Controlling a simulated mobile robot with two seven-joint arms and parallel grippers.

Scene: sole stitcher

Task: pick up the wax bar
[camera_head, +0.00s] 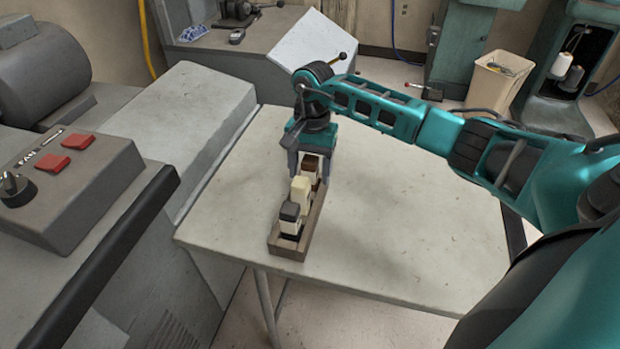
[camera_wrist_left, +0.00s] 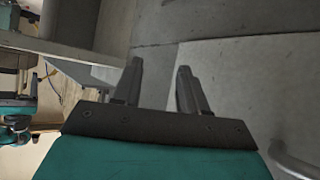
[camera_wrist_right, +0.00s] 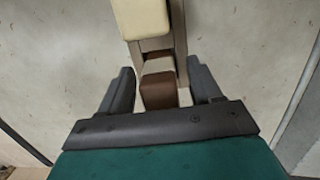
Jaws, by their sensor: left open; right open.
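A narrow wooden tray (camera_head: 288,250) on the table holds a row of small blocks. They are a dark-topped block (camera_head: 289,211) at the near end, a cream block (camera_head: 300,190) in the middle and a brown block (camera_head: 311,168) at the far end. I cannot tell for certain which is the wax bar. My right gripper (camera_head: 308,164) is open above the far end of the tray. In the right wrist view, its fingers stand either side of the brown block (camera_wrist_right: 158,92), with the cream block (camera_wrist_right: 141,18) beyond. My left gripper (camera_wrist_left: 160,68) is open and empty, over the floor.
The pale table (camera_head: 400,240) is clear to the right of the tray. A grey machine with a red-button control box (camera_head: 70,185) stands at the left. A bin (camera_head: 497,82) and teal machines (camera_head: 465,45) stand on the floor at the back.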

